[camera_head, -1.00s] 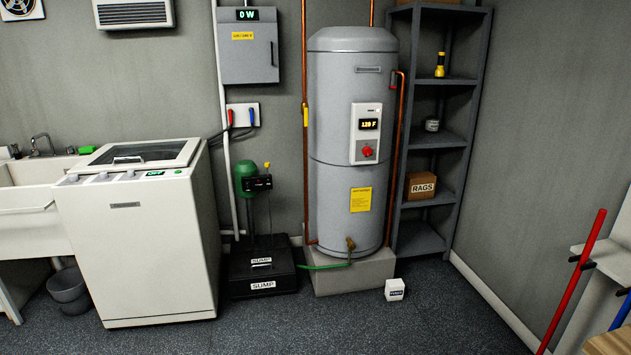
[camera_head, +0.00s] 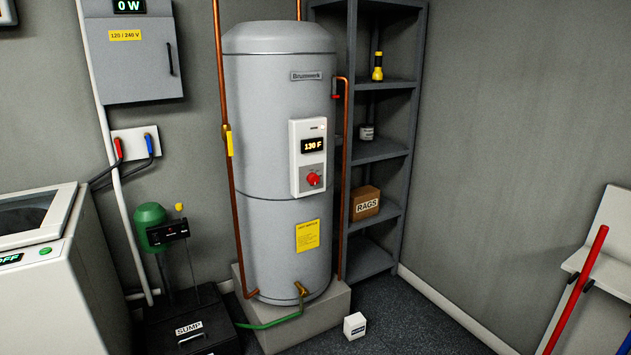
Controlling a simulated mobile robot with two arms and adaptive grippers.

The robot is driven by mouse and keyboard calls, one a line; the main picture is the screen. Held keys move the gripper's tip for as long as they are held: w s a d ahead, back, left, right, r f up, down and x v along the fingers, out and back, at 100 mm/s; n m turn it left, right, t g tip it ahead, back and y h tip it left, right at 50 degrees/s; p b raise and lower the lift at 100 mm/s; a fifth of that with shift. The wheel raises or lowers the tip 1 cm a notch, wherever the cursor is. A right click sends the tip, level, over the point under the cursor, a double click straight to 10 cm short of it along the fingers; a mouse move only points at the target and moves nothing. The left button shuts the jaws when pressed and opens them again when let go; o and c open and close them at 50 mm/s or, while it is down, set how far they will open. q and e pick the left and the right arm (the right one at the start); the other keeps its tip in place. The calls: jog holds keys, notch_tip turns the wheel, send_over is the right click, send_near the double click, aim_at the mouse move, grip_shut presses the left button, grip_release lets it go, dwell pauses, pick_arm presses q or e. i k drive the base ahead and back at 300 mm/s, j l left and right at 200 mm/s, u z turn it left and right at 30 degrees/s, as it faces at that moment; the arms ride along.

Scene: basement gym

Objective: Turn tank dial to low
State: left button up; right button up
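The grey water tank (camera_head: 270,225) stands upright on a concrete block in the middle of the view. On its front is a white control panel (camera_head: 296,181) with a lit display (camera_head: 313,145) that appears to read 130 F. Below the display is the red tank dial (camera_head: 314,179); its setting marks are too small to read. A yellow label (camera_head: 307,236) sits below the panel. Neither of my grippers is in view.
A sump unit (camera_head: 190,330) and green pump (camera_head: 150,222) stand left of the tank, with a white washer (camera_head: 60,290) further left. A green hose crosses the floor. A small white box (camera_head: 354,327) lies before the block. Grey shelves (camera_head: 380,150) stand at right. A red pole (camera_head: 578,290) leans far right.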

aim_at(313, 179)
jog(key=i+j, duration=0.3)
jog(key=i, duration=0.2)
jog(key=i+j+z, duration=0.1)
jog(key=i+j, duration=0.15)
jog(key=i, duration=0.25)
jog(key=i+j, duration=0.35)
jog(key=i, duration=0.15)
jog(key=z, duration=0.05)
